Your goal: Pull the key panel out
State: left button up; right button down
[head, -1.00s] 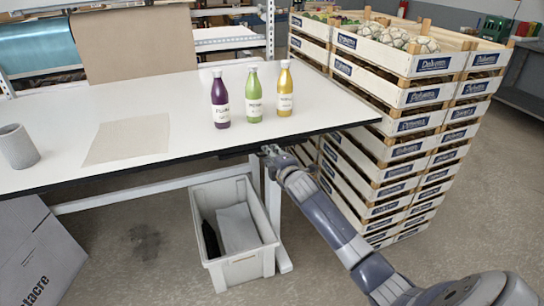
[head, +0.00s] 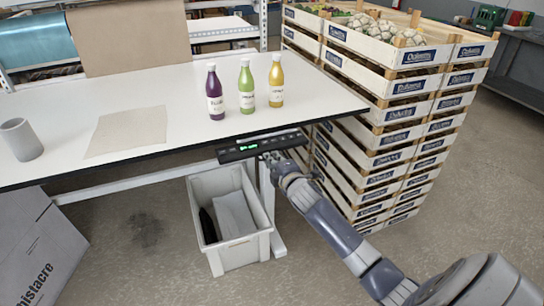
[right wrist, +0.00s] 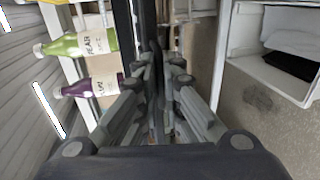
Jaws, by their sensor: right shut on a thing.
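The key panel (head: 234,154) is a black strip with a green lit display, under the table's front edge. In the head view it juts out in front of that edge, below the bottles. My right gripper (head: 268,158) is at the front of the panel, right of the display, and is shut on it. The right gripper's fingers (right wrist: 160,70) fill the middle of the right wrist view, close together beside the dark table edge; what lies between them is hard to make out there. My left gripper is not in view.
On the white table (head: 180,105) stand a purple bottle (head: 215,98), a green bottle (head: 246,92) and a yellow bottle (head: 276,88). A grey cup (head: 20,140) is at the left. A grey bin (head: 240,252) is below the panel. Stacked crates (head: 385,150) stand at the right.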

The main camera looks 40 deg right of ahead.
jog(key=c, duration=1.8)
grip_release()
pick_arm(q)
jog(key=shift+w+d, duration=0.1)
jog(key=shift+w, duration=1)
pick_arm(e)
jog(key=shift+o, duration=0.2)
jog(key=v, duration=1.2)
jog(key=shift+d, duration=0.1)
